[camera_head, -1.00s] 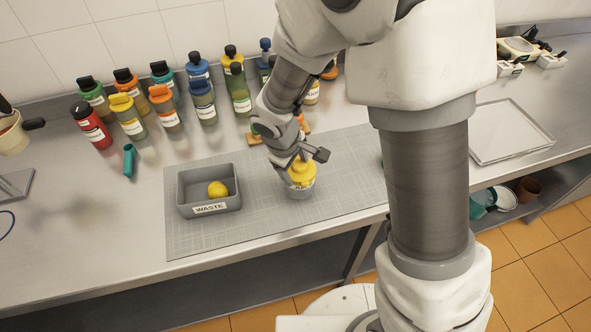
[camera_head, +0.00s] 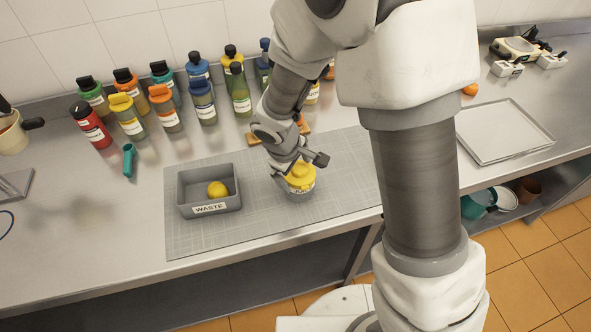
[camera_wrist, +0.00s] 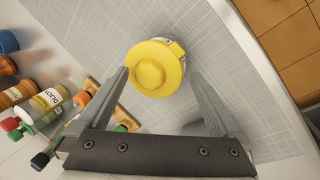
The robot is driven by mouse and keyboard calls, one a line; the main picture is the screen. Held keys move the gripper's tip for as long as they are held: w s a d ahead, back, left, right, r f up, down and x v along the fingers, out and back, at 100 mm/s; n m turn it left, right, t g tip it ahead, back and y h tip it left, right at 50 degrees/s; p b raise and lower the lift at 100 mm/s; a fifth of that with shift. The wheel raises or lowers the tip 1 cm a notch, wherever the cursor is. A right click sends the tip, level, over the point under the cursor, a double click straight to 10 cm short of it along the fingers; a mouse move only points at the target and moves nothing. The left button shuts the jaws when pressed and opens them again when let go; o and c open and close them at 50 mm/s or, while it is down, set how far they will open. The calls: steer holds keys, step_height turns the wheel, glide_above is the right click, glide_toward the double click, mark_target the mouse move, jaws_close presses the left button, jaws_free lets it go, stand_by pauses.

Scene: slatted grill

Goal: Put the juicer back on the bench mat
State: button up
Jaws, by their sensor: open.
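The juicer (camera_head: 301,184) has a yellow top and a labelled, pale lower body. It stands upright on the grey gridded bench mat (camera_head: 240,235), right of the waste bin. The wrist view shows its round yellow top (camera_wrist: 153,69) from above. My gripper (camera_wrist: 160,72) is open, with its fingertips on either side of the juicer's top; whether they touch it I cannot tell. In the head view my gripper (camera_head: 294,174) is at the juicer's top and hides part of it.
A grey bin (camera_head: 182,203) marked WASTE holds a yellow fruit (camera_head: 217,189) on the mat's left. Several bottles line the wall, including a red one (camera_head: 92,127). A wooden board (camera_head: 258,139) lies behind the mat. A metal tray (camera_head: 500,130) lies right. The mat's front is clear.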

steer(key=p+v, duration=0.1)
steer(key=v, duration=1.1)
steer(key=s+d+r+m+t+y, duration=0.2)
steer(key=s+d+r+m, duration=0.9)
steer(key=s+d+r, duration=0.2)
step_height(320, 180, up, 2)
steer(key=d, duration=0.2)
steer(key=shift+s+d+t, duration=0.3)
steer(key=shift+s, duration=0.1)
